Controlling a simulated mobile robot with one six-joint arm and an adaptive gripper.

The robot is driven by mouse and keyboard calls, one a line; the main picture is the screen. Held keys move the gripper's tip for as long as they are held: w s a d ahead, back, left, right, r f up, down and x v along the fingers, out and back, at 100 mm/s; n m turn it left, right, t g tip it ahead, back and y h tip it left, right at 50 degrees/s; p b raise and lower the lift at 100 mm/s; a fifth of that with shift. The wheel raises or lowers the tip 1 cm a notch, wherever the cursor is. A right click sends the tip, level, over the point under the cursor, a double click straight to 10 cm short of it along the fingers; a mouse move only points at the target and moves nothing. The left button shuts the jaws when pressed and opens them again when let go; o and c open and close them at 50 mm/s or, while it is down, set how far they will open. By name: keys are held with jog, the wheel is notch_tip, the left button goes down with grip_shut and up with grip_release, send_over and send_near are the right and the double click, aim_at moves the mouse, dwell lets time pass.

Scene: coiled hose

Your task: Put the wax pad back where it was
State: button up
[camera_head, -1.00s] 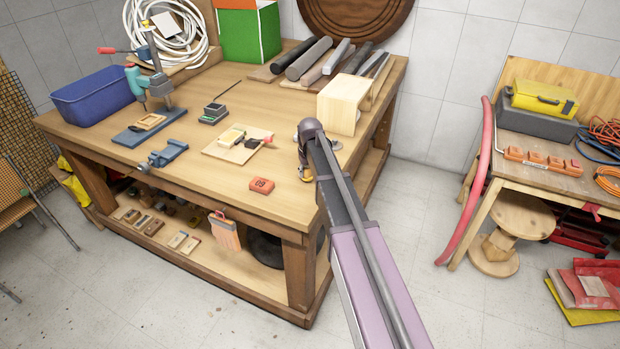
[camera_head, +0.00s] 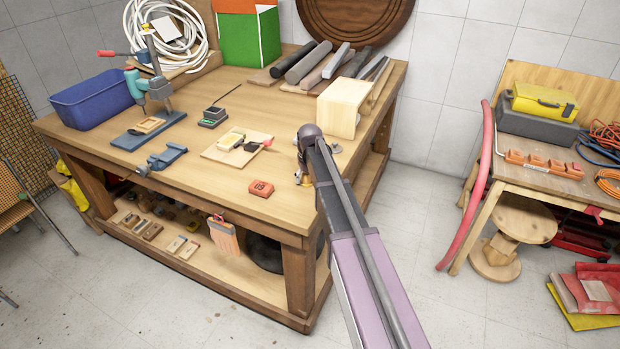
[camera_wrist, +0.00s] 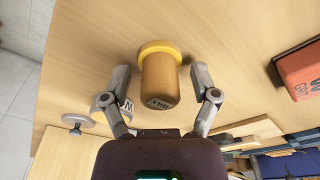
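The wax pad (camera_wrist: 159,84) is a brown cylinder on a yellow round base, with dark lettering on its near end that looks like WAX. It stands on the wooden workbench (camera_head: 225,182). My gripper (camera_wrist: 161,76) is open, with one finger on each side of the brown cylinder and a visible gap on both sides. In the head view my gripper (camera_head: 303,176) is near the bench's right front edge, and my arm hides most of the pad there.
A red block (camera_head: 261,188) lies to the left of my gripper. A light wooden box (camera_head: 342,107) stands behind it. A board with small items (camera_head: 236,148), a blue clamp (camera_head: 166,157) and a blue bin (camera_head: 92,100) are further left. The bench front between them is clear.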

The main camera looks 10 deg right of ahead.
aim_at(309, 187)
jog(key=shift+r, duration=0.2)
notch_tip(309, 187, up, 12)
jog(key=s+p, duration=0.1)
jog(key=p, duration=1.1)
jog(key=shift+s+d, duration=0.15)
jog(key=shift+s, duration=0.25)
jog(key=shift+f, duration=0.1)
dwell(0.4)
jog(key=s+m+g, duration=0.1)
jog(key=s, duration=2.6)
jog(key=shift+d+m+g, duration=0.3)
jog(key=shift+d+m, duration=0.05)
jog(key=shift+m, duration=0.05)
